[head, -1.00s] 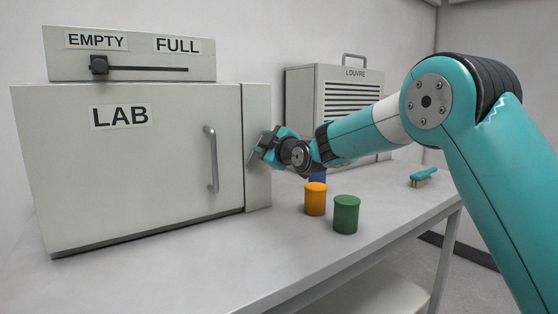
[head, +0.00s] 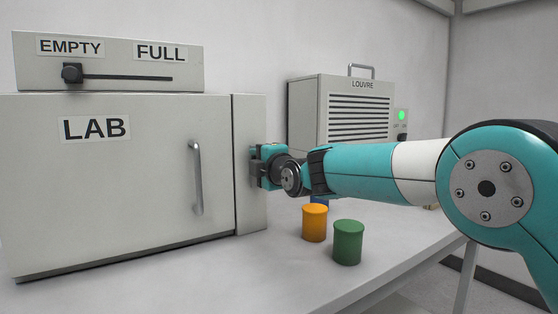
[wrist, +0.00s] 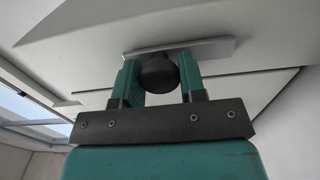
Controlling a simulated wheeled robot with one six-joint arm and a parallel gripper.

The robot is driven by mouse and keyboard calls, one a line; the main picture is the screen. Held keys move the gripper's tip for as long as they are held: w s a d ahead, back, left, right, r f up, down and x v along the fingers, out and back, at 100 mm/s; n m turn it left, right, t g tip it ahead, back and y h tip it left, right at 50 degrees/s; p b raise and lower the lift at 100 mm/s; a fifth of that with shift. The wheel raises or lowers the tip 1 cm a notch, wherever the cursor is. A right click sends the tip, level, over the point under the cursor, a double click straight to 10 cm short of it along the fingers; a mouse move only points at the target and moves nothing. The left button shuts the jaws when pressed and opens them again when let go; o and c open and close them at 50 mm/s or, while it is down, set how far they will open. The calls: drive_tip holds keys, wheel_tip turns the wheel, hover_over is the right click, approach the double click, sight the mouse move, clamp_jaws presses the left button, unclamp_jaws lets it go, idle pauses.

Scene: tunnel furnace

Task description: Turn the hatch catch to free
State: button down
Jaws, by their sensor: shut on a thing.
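The catch shows in the wrist view as a black round knob (wrist: 158,72) in front of a flat pale bar (wrist: 205,48), which runs almost level across the picture. My gripper (wrist: 158,80) is shut on the knob, with one teal finger on each side. In the head view my gripper (head: 262,166) is at the right side of the LAB cabinet (head: 90,200), and it hides most of the catch. No marking for the catch's positions can be read.
An orange canister (head: 314,225) and a green canister (head: 347,244) stand on the bench (head: 240,278) below my forearm. A blue thing behind is mostly hidden. A LOUVRE unit (head: 345,82) with a lit green lamp stands behind. The LAB door has a vertical handle (head: 197,178).

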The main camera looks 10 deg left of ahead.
idle(0.4)
drive_tip(key=c, duration=0.7)
unclamp_jaws()
drive_tip(key=b+v, duration=0.2)
drive_tip(key=v, duration=1.5)
drive_tip(key=shift+s+d+b, duration=0.15)
drive_tip(key=shift+s+b, duration=0.1)
drive_tip(key=shift+b, duration=0.1)
